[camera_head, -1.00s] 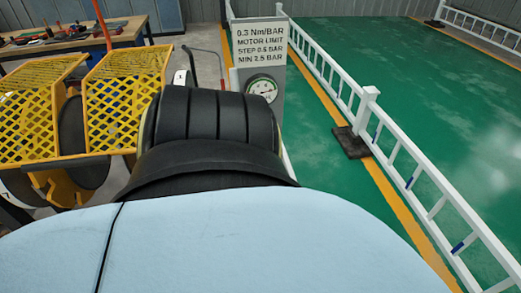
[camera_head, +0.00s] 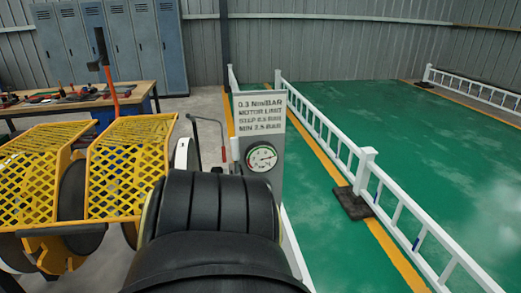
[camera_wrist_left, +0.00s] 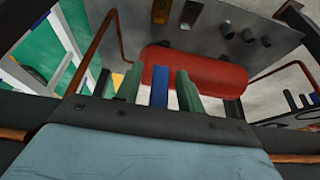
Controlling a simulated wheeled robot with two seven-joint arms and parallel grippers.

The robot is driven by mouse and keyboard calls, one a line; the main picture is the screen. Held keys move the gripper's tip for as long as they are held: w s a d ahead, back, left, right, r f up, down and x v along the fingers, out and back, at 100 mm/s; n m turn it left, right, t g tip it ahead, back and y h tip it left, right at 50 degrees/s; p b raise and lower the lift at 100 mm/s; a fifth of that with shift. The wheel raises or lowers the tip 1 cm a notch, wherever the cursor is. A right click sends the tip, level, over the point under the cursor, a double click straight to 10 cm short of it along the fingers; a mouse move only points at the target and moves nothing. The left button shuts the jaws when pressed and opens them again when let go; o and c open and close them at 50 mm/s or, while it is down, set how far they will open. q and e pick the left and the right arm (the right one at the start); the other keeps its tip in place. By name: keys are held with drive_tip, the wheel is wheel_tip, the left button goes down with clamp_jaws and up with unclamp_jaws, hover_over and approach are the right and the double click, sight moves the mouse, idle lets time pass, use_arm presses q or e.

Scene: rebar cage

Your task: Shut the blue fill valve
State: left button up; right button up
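In the left wrist view two green upright fingers of my left gripper (camera_wrist_left: 159,88) stand apart. A blue upright piece (camera_wrist_left: 159,86) shows between them, with a narrow gap on each side; I cannot tell for sure if it is the blue fill valve's handle. A red tank (camera_wrist_left: 195,72) lies beyond the fingers, under a grey panel (camera_wrist_left: 225,25) with dark knobs. In the head view no gripper and no blue valve shows. A round gauge (camera_head: 261,157) sits on a grey post under a white sign (camera_head: 262,113).
A yellow mesh frame (camera_head: 128,165) stands left. A bench (camera_head: 130,92) with tools and lockers is behind. A white railing (camera_head: 400,202) borders clear green floor.

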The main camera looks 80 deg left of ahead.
use_arm(q)
drive_tip(key=p+v, duration=1.2)
drive_tip(key=v, duration=0.1)
use_arm(e)
wheel_tip(320, 180, up, 13)
use_arm(q)
drive_tip(key=shift+a, duration=0.1)
use_arm(e)
drive_tip(key=shift+d+f, duration=0.1)
drive_tip(key=shift+f, duration=0.05)
